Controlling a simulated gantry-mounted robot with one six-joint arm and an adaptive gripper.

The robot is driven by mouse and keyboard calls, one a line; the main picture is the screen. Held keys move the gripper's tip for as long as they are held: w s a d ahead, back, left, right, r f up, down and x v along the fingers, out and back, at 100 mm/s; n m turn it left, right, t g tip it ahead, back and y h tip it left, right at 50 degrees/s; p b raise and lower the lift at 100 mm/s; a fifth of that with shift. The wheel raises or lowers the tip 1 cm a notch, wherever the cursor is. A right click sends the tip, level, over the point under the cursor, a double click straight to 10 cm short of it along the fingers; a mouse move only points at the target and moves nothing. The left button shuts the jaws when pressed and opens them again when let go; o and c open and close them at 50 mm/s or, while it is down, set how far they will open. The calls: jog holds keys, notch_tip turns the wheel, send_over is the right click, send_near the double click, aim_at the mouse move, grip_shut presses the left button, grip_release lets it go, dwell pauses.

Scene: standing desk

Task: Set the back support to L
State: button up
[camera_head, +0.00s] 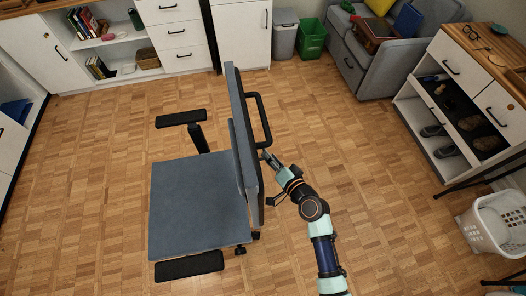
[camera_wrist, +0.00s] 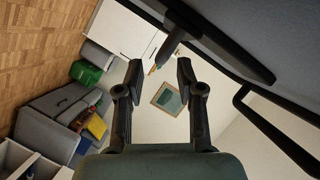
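The office chair has a grey-blue seat (camera_head: 198,205) and an upright backrest (camera_head: 243,140), seen almost edge-on in the head view. A black bar handle (camera_head: 262,118) sticks out of the back of the backrest; it also shows at the right of the wrist view (camera_wrist: 275,130). My gripper (camera_head: 267,159) is behind the backrest, below the handle. In the wrist view my gripper (camera_wrist: 157,72) is open and empty. A short grey rod (camera_wrist: 168,49) with an orange tip, on a dark strip (camera_wrist: 222,42), points toward the space between the fingers. No L marking is readable.
Black armrests (camera_head: 188,267) flank the seat. A green bin (camera_head: 312,38) and a grey sofa (camera_head: 385,50) stand at the back. A white shelf unit (camera_head: 440,120) and a laundry basket (camera_head: 495,222) are at the right. Floor (camera_head: 330,130) right of the chair is clear.

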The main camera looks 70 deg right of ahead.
jog(key=x, duration=0.4)
jog(key=shift+w+d, duration=0.1)
jog(key=shift+w, duration=0.1)
grip_shut()
